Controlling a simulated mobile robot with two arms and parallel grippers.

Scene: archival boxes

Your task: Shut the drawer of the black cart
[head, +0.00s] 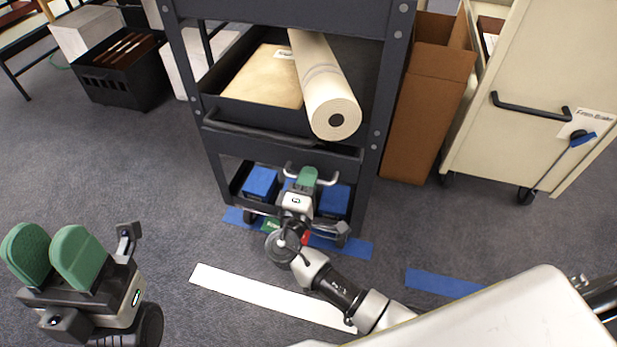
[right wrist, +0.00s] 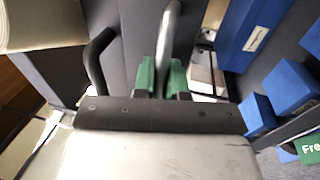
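The black cart (head: 384,95) stands ahead of me. Its upper open-topped tray or drawer (head: 232,119) has a black handle (head: 262,132) and holds a rolled sheet (head: 322,85) and a tan folder (head: 268,75). A silver handle (head: 327,181) sits below that front; in the right wrist view it is a curved bar (right wrist: 170,40). My right gripper (head: 304,180) is at this silver handle, its green pads (right wrist: 163,78) closed around the bar. How far any drawer stands out is hard to tell. My left gripper (head: 52,258) is open and empty at the lower left, away from the cart.
Blue boxes (head: 260,183) sit on the cart's lower level, beside my right gripper. A brown box (head: 420,115) and a cream cabinet (head: 535,80) stand to the right. A black crate (head: 120,85) is at the left.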

